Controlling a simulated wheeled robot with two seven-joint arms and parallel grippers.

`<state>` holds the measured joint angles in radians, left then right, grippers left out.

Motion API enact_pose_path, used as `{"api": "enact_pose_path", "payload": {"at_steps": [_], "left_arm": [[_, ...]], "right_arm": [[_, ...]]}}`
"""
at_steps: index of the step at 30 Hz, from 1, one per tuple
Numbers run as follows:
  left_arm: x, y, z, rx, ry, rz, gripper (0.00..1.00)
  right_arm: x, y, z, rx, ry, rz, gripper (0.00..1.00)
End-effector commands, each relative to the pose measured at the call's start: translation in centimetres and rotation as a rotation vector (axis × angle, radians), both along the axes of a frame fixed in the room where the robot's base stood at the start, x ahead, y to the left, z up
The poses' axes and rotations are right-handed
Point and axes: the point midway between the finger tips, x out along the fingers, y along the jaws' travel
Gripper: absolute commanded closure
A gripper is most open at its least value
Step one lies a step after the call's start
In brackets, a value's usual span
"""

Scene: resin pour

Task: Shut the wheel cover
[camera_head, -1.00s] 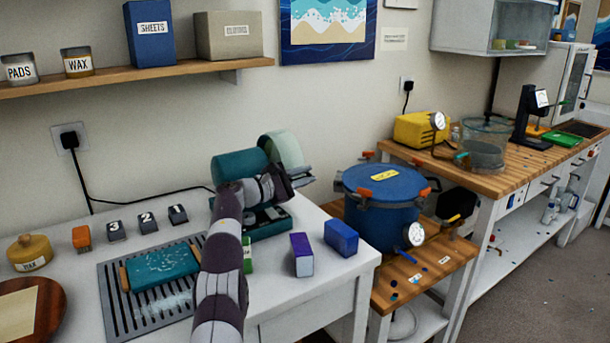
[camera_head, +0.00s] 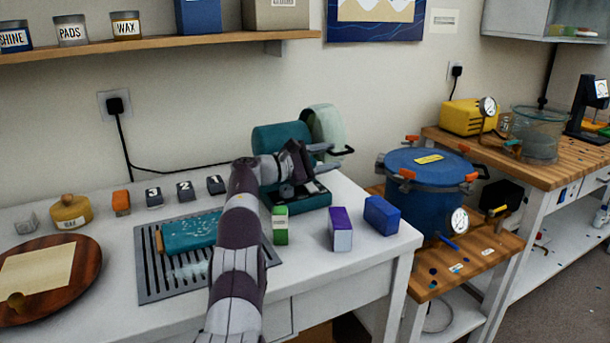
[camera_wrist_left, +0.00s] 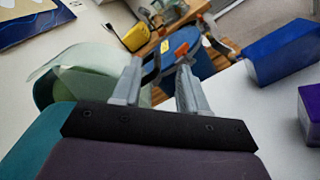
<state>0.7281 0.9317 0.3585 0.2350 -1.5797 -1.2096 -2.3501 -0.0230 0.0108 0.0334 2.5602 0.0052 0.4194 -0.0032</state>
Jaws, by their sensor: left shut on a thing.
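The wheel cover (camera_head: 322,125) is a pale green curved shell at the right end of the teal bench machine (camera_head: 280,140). It stands raised, and a black handle (camera_head: 346,150) shows at its lower right edge. In the left wrist view the cover (camera_wrist_left: 88,62) is a pale shape left of the fingers. My left gripper (camera_head: 330,158) is just below and right of the cover, its fingers at the handle. The left wrist view shows the two fingers (camera_wrist_left: 158,80) with a dark bar between them. It is shut on the handle. My right gripper is out of view.
Green (camera_head: 280,225), purple (camera_head: 341,229) and blue (camera_head: 382,215) blocks stand on the white bench in front of the machine. A blue pressure pot (camera_head: 425,200) stands on a lower wooden stand to the right. A slotted grey tray (camera_head: 155,280) lies at left.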

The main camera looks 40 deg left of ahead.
Motion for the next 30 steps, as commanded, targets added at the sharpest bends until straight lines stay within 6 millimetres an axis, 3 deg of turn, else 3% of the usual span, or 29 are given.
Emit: {"api": "enact_pose_path", "payload": {"at_steps": [1, 10, 30], "left_arm": [[-1.1, 0.9, -1.0, -0.003, 0.010, 0.008, 0.64], [-5.6, 2.9, -0.2, -0.001, 0.005, 0.003, 0.64], [-6.1, 3.0, 0.7, 0.002, 0.001, 0.000, 0.64]], "right_arm": [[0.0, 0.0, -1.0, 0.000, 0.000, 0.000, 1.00], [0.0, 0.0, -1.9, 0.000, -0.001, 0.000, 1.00], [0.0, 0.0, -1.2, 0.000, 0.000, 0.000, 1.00]]}}
